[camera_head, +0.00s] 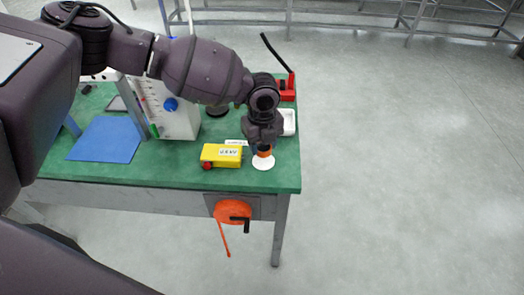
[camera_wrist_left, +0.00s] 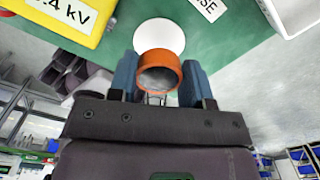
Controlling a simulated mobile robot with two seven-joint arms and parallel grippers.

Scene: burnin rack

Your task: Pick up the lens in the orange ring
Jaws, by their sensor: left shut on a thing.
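The lens in the orange ring (camera_wrist_left: 159,56) is between the two blue fingers of my left gripper (camera_wrist_left: 159,80) in the left wrist view. The fingers press on the ring from both sides, and the glass shows grey inside it. In the head view the orange ring (camera_head: 264,153) shows just below my left gripper (camera_head: 263,147), over a round white disc (camera_head: 263,164) near the table's right front edge. The disc also shows behind the ring in the left wrist view (camera_wrist_left: 160,32). I cannot tell whether the ring touches the disc. My right gripper is not in view.
On the green table (camera_head: 270,181), a yellow box with a voltage label (camera_head: 212,153) stands left of the disc. A white tray (camera_head: 288,122) and a red lever device (camera_head: 288,88) are behind. A blue mat (camera_head: 105,139) lies left. An orange crank wheel (camera_head: 230,211) hangs at the front.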

